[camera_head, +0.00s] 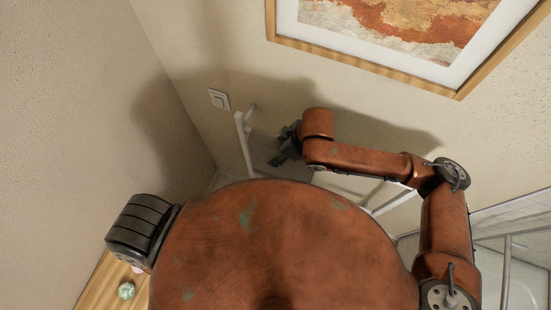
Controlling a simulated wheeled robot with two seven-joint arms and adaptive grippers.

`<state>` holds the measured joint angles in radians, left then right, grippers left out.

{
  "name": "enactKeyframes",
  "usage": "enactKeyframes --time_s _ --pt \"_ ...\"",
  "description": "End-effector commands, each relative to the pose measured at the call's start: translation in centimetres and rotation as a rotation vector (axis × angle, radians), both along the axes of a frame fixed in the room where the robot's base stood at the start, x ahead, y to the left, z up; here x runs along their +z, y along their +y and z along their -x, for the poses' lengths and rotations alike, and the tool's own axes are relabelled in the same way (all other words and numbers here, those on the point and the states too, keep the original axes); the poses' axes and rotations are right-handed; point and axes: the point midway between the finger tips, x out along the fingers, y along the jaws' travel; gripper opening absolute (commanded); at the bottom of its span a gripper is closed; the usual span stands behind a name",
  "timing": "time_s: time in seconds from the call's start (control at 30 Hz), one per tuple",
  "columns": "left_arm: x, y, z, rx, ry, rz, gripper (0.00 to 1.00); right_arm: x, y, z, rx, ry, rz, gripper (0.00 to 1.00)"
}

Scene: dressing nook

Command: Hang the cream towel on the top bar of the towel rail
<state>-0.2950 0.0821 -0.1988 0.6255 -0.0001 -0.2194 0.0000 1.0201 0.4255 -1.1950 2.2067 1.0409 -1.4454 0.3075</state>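The cream towel is not visible in this view. White bars that look like the towel rail (243,140) stand against the wall behind my arm; another pale bar (394,202) shows right of centre. A large orange part of my own body hides most of the rail's lower area. My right arm comes in from the right, and its dark gripper (284,152) is beside the rail's left upright, small and shadowed. I cannot tell whether its fingers are open or shut, and I see no cloth on it. My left gripper is not in view.
A wooden surface (97,283) with a small green-and-white object (126,290) is at lower left. A white basin or tub (520,285) shows at lower right.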

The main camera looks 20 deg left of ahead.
Motion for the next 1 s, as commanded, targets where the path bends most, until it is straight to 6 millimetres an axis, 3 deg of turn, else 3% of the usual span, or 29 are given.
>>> enactKeyframes --time_s 1.0 --pt "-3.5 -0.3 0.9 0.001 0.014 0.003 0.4 -0.4 -0.3 -7.5 -0.001 0.001 0.0 0.1"
